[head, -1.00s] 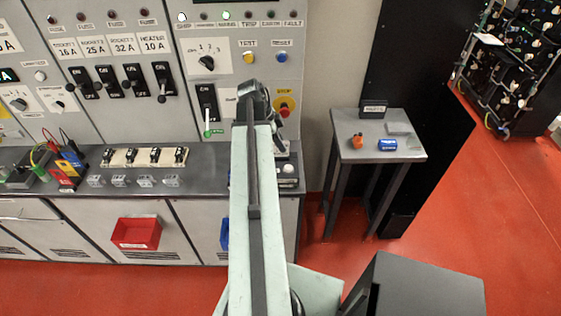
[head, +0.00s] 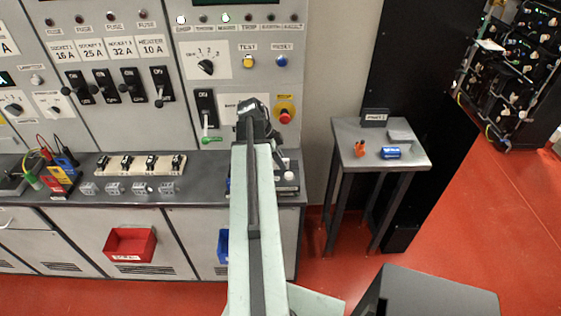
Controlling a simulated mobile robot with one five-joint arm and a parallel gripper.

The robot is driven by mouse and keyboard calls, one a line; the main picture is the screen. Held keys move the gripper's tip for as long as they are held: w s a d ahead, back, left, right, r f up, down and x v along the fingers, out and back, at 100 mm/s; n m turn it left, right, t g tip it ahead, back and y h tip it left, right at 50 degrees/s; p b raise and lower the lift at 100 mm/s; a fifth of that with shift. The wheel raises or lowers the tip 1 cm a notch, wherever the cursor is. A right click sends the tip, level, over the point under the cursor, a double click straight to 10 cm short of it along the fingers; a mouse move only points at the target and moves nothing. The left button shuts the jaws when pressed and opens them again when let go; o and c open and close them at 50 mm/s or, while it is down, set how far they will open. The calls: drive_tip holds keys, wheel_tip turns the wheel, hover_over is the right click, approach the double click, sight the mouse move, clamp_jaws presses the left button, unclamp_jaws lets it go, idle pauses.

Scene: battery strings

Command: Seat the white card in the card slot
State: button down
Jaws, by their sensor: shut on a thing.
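My gripper (head: 258,122) is at the far end of my raised arm, in front of the right part of the control panel. It is just left of a red emergency-stop button (head: 284,117). My own arm and wrist hide the jaws, and I cannot see the held thing. I see no separate white card on the bench or the small table. I cannot make out the card slot. A white plate with partly covered lettering (head: 231,102) is on the panel just left of my gripper.
The grey bench (head: 215,185) holds several switches and clear blocks. A small table (head: 352,133) at right holds a blue cylinder (head: 390,153) and an orange item (head: 360,149). A red bin (head: 130,245) hangs below the bench.

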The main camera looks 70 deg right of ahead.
drive_tip(key=shift+a+f, duration=0.4)
drive_tip(key=shift+f, duration=0.05)
drive_tip(key=c, duration=1.5)
unclamp_jaws()
drive_tip(key=shift+s+a+b, duration=0.1)
drive_tip(key=shift+b, duration=0.2)
drive_tip(key=shift+o, duration=0.2)
drive_tip(key=shift+r+p, duration=0.3)
drive_tip(key=shift+p, duration=0.15)
drive_tip(key=d+p+v, duration=0.2)
drive_tip(key=p+v, duration=0.9)
drive_tip(key=v, duration=0.1)
drive_tip(key=shift+a+r+p, duration=0.25)
drive_tip(key=shift+a+p, duration=0.15)
drive_tip(key=shift+a, duration=0.05)
